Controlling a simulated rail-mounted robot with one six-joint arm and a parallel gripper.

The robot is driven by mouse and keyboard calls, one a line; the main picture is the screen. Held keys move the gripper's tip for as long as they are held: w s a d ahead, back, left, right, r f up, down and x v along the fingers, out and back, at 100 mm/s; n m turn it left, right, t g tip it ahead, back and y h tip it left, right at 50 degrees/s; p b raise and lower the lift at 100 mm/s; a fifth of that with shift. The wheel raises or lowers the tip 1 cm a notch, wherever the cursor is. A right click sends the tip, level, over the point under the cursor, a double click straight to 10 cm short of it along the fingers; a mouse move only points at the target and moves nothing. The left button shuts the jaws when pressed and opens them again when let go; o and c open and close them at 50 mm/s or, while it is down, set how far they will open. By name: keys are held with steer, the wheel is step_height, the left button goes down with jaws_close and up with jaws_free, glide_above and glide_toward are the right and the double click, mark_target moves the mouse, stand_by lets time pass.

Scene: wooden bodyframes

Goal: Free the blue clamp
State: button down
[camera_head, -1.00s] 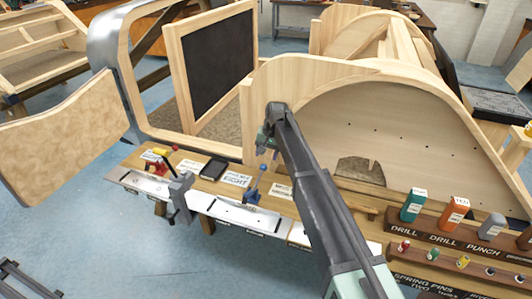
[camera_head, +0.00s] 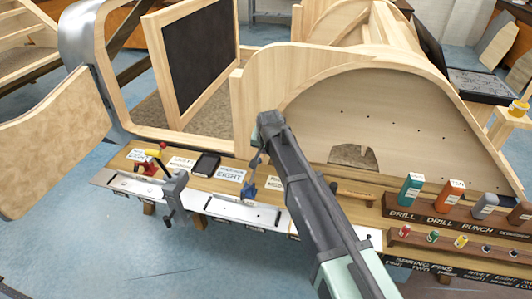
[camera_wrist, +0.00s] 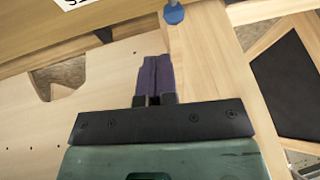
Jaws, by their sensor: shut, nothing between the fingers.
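The blue clamp (camera_head: 249,189) stands on the front edge of the wooden bench in the head view, its handle standing up. My gripper's purple fingers (camera_wrist: 155,75) are shut and empty in the wrist view. A round blue knob (camera_wrist: 173,14), which looks like the clamp's handle end, lies just beyond the fingertips, slightly right and apart from them. In the head view my arm ends just above the clamp, and the fingers are mostly hidden behind it.
A dark tray (camera_head: 206,165) lies between. A large curved wooden frame (camera_head: 400,120) rises close behind. Coloured bottles (camera_head: 410,188) stand at right.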

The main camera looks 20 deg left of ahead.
mark_target(260, 160)
steer(key=b+x, duration=0.1)
steer(key=x, duration=0.1)
steer(key=b+x, duration=0.2)
steer(key=x, duration=0.1)
steer(key=b+x, duration=0.2)
steer(key=shift+s+a+f, duration=0.15)
steer(key=shift+s+a, duration=0.05)
steer(key=shift+a, duration=0.25)
steer(key=shift+a+f, duration=0.15)
steer(key=shift+w, duration=0.1)
steer(key=shift+w+f+g+b, duration=0.2)
steer(key=shift+f+g+b, duration=0.05)
steer(key=shift+f+b, duration=0.25)
steer(key=shift+w+f+g+b, duration=0.25)
steer(key=shift+f+b, duration=0.15)
steer(key=shift+f, duration=0.1)
steer(key=w+d+p+v, duration=0.1)
steer(key=p+v, duration=1.2)
steer(key=v, duration=0.1)
steer(key=shift+w+r, duration=0.25)
steer(key=shift+w, duration=0.15)
